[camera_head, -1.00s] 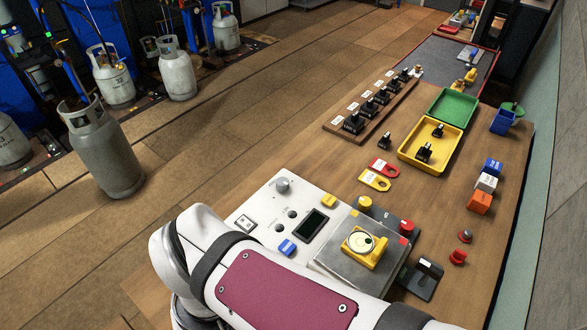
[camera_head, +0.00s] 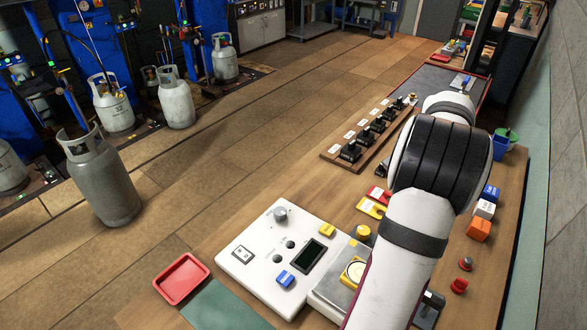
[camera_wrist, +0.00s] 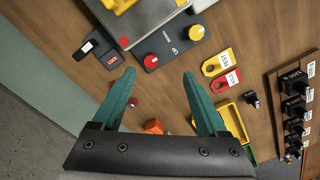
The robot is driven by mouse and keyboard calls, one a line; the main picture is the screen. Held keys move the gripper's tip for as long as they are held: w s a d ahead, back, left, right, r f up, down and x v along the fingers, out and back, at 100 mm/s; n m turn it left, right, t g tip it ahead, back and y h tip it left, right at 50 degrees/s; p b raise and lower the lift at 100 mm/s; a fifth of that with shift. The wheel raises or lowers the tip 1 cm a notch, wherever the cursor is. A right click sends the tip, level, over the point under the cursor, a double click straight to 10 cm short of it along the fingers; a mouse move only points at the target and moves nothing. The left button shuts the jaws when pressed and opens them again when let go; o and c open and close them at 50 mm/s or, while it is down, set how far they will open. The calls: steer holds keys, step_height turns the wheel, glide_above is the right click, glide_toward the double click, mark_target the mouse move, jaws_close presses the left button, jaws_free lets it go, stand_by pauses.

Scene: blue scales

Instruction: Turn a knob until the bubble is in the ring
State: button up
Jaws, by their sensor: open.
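The yellow bubble level (camera_head: 353,270) with its round vial sits on the grey metal plate (camera_head: 331,290), partly hidden by my arm in the head view. A yellow corner of it shows at the top of the wrist view (camera_wrist: 120,4); I cannot see the bubble there. The yellow knob (camera_head: 362,234) stands beside the plate. In the wrist view the yellow knob (camera_wrist: 196,32) and the red knob (camera_wrist: 151,61) sit on a dark panel. My gripper (camera_wrist: 159,75) is open and empty, its teal fingers apart, with the red knob just ahead of the tips in the picture. My arm hides it in the head view.
A white control box (camera_head: 265,250) stands left of the plate. Red and yellow tags (camera_wrist: 221,63), a black lock piece (camera_wrist: 98,52) and a rack of black connectors (camera_wrist: 295,105) lie around. A red tray (camera_head: 182,278) is at lower left.

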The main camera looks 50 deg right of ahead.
steer(key=shift+m, duration=0.6)
steer(key=s+f, duration=0.1)
steer(key=f, duration=0.4)
steer(key=s+d+f, duration=0.1)
steer(key=f, duration=0.5)
steer(key=s+d+f, duration=0.1)
steer(key=s+f, duration=0.1)
steer(key=f, duration=0.4)
jaws_close()
